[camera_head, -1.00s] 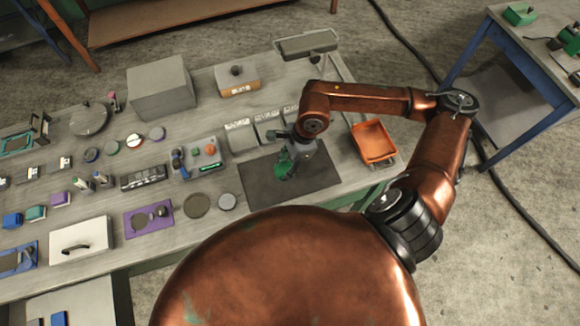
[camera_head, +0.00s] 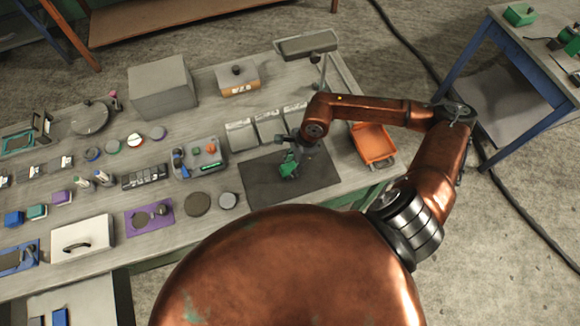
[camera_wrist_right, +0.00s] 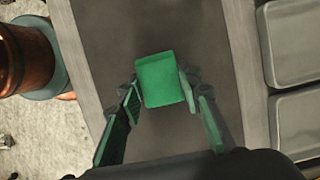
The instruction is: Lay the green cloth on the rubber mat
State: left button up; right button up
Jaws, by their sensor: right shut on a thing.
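The green cloth (camera_head: 289,170) looks like a small folded block over the dark rubber mat (camera_head: 262,188). My right gripper (camera_head: 291,163) is shut on the cloth. In the right wrist view the cloth (camera_wrist_right: 161,80) sits between the two green-padded fingertips, with the mat (camera_wrist_right: 200,25) behind it. I cannot tell whether the cloth touches the mat. My wrist hides part of the mat's back edge. My left gripper is not in view.
An orange tray (camera_head: 373,143) lies right of the mat, and grey bins (camera_head: 270,125) stand behind it. A grey box with coloured parts (camera_head: 199,158) and a round grey disc (camera_head: 228,200) are to its left. The rest of the mat is clear.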

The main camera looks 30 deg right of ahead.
jog(key=o, duration=1.1)
jog(key=shift+f, duration=0.1)
jog(key=shift+o, duration=0.2)
jog(key=v, duration=1.2)
